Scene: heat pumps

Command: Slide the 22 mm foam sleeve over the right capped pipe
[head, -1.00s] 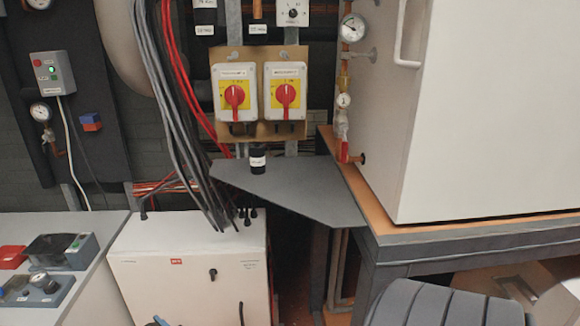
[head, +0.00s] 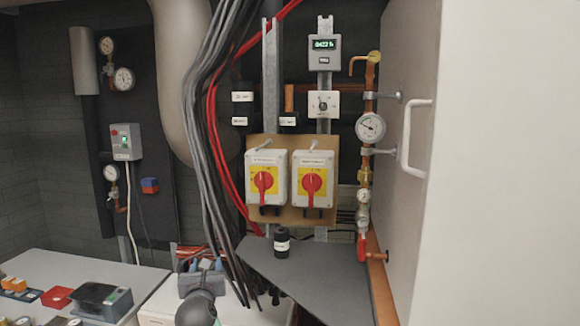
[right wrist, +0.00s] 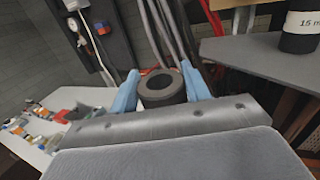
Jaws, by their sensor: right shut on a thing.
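My right gripper (right wrist: 160,87) has its blue fingers shut on a short black foam sleeve (right wrist: 161,90), whose open round end shows in the right wrist view. In the head view the right gripper (head: 205,266) is low in front of the hanging cables, left of the grey shelf; the sleeve is mostly hidden there. My left gripper is not in view.
Another black sleeve (head: 282,243) with a white label stands upright on the grey shelf (head: 320,272). Thick grey and red cables (head: 213,130) hang beside the red-handled switches (head: 313,180). A large white cabinet (head: 480,170) closes off the right. A gauge (head: 370,127) hangs beside it.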

